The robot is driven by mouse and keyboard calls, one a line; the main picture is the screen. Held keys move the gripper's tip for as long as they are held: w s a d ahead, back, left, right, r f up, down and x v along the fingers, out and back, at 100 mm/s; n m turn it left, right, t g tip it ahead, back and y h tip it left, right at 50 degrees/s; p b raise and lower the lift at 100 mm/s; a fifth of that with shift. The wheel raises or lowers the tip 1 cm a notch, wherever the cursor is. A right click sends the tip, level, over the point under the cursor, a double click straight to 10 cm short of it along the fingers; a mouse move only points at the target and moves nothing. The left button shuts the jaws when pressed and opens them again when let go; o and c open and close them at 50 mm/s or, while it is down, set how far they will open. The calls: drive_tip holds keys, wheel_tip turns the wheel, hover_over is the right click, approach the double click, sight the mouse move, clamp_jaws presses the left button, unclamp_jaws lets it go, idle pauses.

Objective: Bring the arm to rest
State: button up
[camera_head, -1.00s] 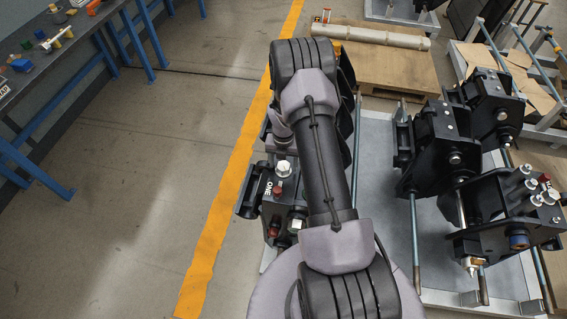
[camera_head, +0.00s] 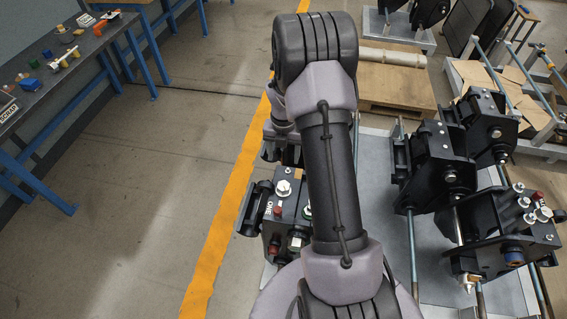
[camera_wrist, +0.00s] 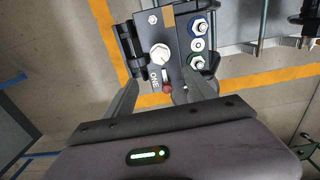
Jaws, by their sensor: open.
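My arm (camera_head: 330,160) reaches forward through the middle of the head view, its elbow raised near the top. Beyond the fingers is a black quick coupler block marked ONE (camera_wrist: 166,52), with a large pale bolt head, a red cap and blue and green ringed ports. The same block (camera_head: 287,206) stands left of my arm in the head view. The gap between fingers and block is hard to judge.
More black couplers (camera_head: 432,165) stand on a grey rack (camera_head: 378,190) at right. A wooden pallet (camera_head: 395,88) lies behind. A blue-legged workbench (camera_head: 75,75) with small parts is at upper left. The floor left of the yellow line (camera_head: 222,230) is clear.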

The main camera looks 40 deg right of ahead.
drive_tip(key=shift+r, duration=0.4)
